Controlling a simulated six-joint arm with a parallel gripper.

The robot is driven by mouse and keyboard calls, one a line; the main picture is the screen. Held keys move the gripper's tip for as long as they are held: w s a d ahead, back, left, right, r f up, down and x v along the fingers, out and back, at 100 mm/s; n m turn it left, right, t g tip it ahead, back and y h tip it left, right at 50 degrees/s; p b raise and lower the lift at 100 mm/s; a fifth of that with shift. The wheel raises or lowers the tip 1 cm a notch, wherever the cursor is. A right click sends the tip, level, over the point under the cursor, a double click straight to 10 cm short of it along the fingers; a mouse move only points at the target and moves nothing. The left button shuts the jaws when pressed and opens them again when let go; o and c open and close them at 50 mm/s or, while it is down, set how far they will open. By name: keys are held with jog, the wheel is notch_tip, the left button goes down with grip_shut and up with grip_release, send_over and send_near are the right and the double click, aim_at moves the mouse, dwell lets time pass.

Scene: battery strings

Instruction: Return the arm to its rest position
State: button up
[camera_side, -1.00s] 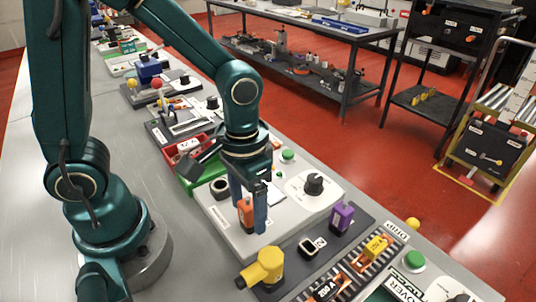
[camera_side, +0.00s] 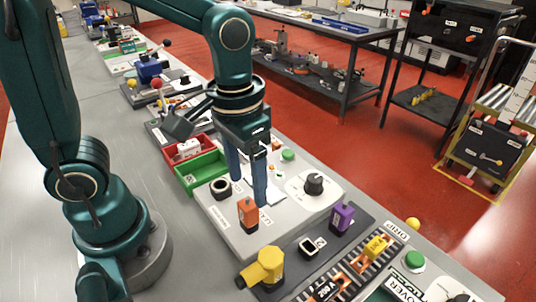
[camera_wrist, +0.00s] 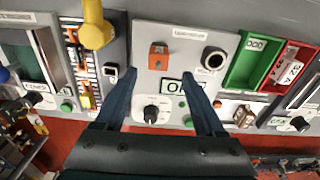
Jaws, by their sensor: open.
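My gripper (camera_side: 248,180) is open and empty, with its two blue fingers apart above the light grey panel (camera_side: 226,222). The fingers point down in the side view. In the wrist view my gripper (camera_wrist: 165,85) frames the panel, with an orange block (camera_wrist: 158,56) upright on it between the fingers and ahead of them. The orange block also stands on the panel in the side view (camera_side: 248,214), in front of the fingers and apart from them. A dark ring-shaped socket (camera_side: 220,187) and a black knob (camera_side: 314,184) are on the same panel.
A green bin (camera_side: 202,174) and a red bin (camera_side: 187,149) sit beside the panel. A yellow part (camera_side: 264,268) and a purple block (camera_side: 342,216) stand on the dark panel (camera_side: 290,280) in front. The grey bench (camera_side: 190,265) is clear beside my base.

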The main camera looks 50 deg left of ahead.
jog(key=s+a+r+t, duration=0.4)
jog(key=t, duration=0.1)
jog(key=shift+r, duration=0.4)
